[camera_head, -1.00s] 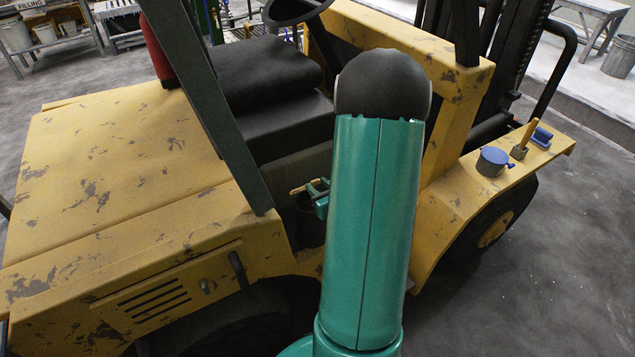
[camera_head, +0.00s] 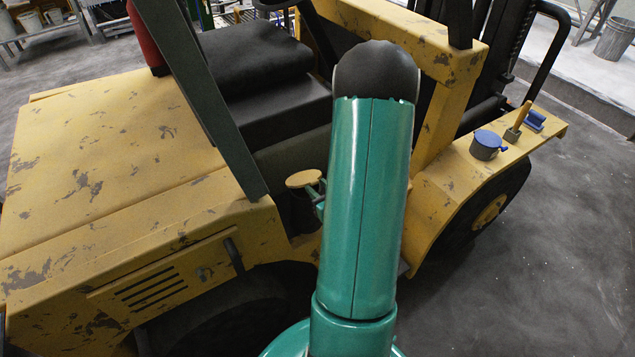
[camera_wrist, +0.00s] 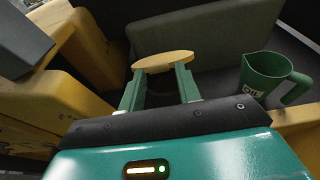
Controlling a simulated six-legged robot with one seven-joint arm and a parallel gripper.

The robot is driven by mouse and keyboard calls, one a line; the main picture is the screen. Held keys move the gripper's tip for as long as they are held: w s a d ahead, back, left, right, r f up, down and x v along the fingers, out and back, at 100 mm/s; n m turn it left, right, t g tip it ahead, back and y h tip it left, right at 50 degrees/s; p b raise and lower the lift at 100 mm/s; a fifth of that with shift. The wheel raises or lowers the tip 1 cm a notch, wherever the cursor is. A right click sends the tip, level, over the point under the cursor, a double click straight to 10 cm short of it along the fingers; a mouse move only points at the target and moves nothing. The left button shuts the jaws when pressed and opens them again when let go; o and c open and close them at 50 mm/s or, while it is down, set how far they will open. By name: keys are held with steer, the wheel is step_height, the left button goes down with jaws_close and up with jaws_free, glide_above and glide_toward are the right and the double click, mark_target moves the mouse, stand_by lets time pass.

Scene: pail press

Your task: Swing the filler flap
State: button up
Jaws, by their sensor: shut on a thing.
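The filler flap appears to be a tan, round disc (camera_wrist: 163,61) in the wrist view, seen at a slant. It also shows in the head view (camera_head: 304,179), beside the seat of a yellow vehicle. My gripper (camera_wrist: 159,70) has one green finger at either side of the disc and is shut on it. In the head view only part of my gripper (camera_head: 319,190) shows, left of my arm. Below the disc is a dark area; its hinge and any opening there are not clear.
A green jug (camera_wrist: 264,77) stands right of my gripper. The worn yellow vehicle (camera_head: 120,160) has a black seat (camera_head: 258,72) and a slanted dark post (camera_head: 195,90) close by. A grey pot with blue lid (camera_head: 486,144) and a brush (camera_head: 517,125) sit on the right fender.

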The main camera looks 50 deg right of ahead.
steer(key=shift+s+a+f, duration=0.1)
steer(key=shift+s+f, duration=0.3)
steer(key=shift+f, duration=0.3)
steer(key=shift+s+a+f, duration=0.1)
steer(key=shift+s+f, duration=0.15)
steer(key=shift+f, duration=0.7)
steer(key=shift+s+a+f, duration=0.1)
steer(key=shift+s+f, duration=0.1)
steer(key=shift+f, duration=0.7)
steer(key=shift+s+f, duration=0.1)
steer(key=shift+f, duration=0.6)
steer(key=shift+c, duration=0.2)
jaws_close()
steer(key=shift+f, duration=0.1)
